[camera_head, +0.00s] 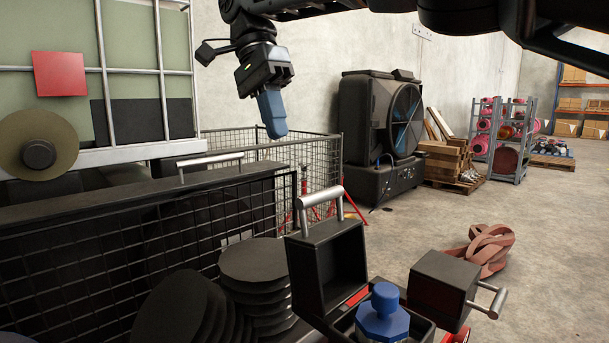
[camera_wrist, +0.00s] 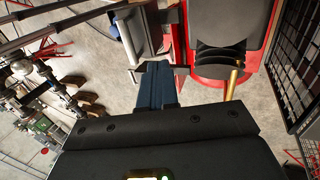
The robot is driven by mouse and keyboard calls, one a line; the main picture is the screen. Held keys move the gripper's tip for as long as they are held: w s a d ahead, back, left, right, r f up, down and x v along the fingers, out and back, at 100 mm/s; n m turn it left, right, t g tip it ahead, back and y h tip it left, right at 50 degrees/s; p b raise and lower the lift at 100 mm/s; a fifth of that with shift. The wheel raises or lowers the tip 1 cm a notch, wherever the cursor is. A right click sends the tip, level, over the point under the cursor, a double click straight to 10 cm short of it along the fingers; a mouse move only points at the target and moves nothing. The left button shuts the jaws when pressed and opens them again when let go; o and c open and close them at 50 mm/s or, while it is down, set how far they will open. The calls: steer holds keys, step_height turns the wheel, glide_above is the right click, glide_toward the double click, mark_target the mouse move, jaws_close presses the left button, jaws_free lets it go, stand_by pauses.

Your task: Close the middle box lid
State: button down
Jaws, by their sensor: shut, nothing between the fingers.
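My gripper (camera_head: 272,115) is shut and empty, with its blue fingers pointing down, high above and behind the boxes in the head view. The shut blue fingers also show in the wrist view (camera_wrist: 156,85). A black lid-like box part (camera_head: 327,262) with a silver handle (camera_head: 320,197) on top stands upright, its hollow side facing right. A second black box part (camera_head: 441,284) with a silver handle on its right side sits tilted farther right. A blue faceted piece (camera_head: 382,316) stands between them. I cannot tell which part belongs to the middle box. My gripper touches none of these in the head view.
Stacked black discs (camera_head: 255,270) lie left of the upright part. A black mesh-sided unit (camera_head: 130,240) fills the left, with a wire cage (camera_head: 315,160) behind it. A large fan (camera_head: 382,130) stands farther back. Reddish curved pieces (camera_head: 483,250) lie on the open floor at right.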

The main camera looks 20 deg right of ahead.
steer(key=s+d+f, duration=0.2)
steer(key=s+f, duration=0.4)
steer(key=f, duration=0.1)
steer(key=shift+s+d+f, duration=0.2)
steer(key=shift+s+f, duration=0.2)
stand_by(0.3)
